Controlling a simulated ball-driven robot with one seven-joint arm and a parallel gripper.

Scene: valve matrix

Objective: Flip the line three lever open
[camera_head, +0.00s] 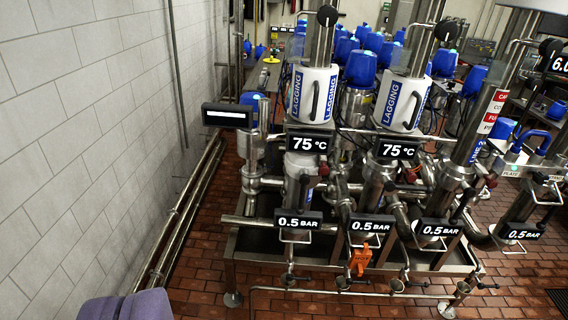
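A valve rack of steel pipes (262,180) stands ahead, with several upright lines side by side. A blue label that seems to read "LINE 3" (478,150) is on the angled steel column at the right. A red knob (490,180) sits low beside that column, and another red knob (323,170) is further left. Black round knobs show at the top, one at the centre (327,15) and one at the right (445,30). I cannot tell which handle is the line three lever, or whether it is open or closed. No gripper fingers are visible.
A pale block wall (80,130) runs along the left, with pipes at its foot. Brick-tiled floor (195,270) is clear between wall and rack. An orange handle (360,260) hangs low on the rack. A purple-grey rounded shape (130,306) is at the bottom left.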

